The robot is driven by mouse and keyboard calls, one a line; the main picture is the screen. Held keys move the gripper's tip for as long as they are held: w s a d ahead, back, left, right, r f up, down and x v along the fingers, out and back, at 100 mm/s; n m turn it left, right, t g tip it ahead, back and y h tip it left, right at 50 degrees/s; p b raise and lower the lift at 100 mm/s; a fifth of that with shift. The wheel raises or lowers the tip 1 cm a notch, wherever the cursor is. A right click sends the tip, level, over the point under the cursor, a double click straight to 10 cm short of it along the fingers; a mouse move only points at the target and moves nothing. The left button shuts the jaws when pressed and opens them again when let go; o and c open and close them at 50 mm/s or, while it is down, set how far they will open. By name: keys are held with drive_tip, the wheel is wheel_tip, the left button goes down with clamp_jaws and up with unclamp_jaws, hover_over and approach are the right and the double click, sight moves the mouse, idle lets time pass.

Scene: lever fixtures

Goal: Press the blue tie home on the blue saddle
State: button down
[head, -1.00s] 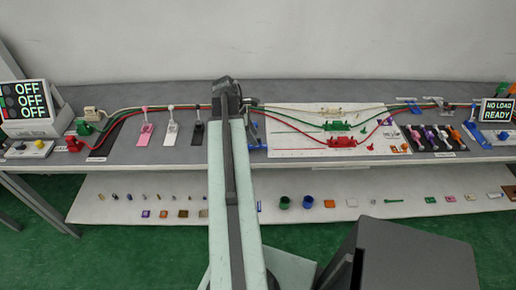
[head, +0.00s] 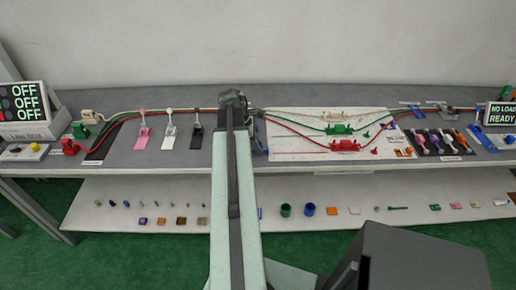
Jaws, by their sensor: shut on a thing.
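My gripper (head: 247,104) is at the far end of my arm, over the back of the bench where the cables run. My arm and wrist hide most of it, and its fingertips do not show clearly. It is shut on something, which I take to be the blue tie. A blue fixture (head: 262,135) shows just right of my arm, partly covered; it may be the blue saddle. Whether the tie touches the saddle is hidden. Another blue piece (head: 411,103) lies on the cables at the back right.
A white board (head: 290,146) carries green (head: 339,129) and red (head: 345,145) cable holders. Pink (head: 143,136), white and black levers stand left of my arm. Several coloured levers stand on a dark plate at right. A lower shelf holds small parts.

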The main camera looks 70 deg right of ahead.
wheel_tip(320, 180, up, 10)
drive_tip(key=p, duration=1)
drive_tip(key=shift+r, duration=0.1)
drive_tip(key=shift+s, duration=0.1)
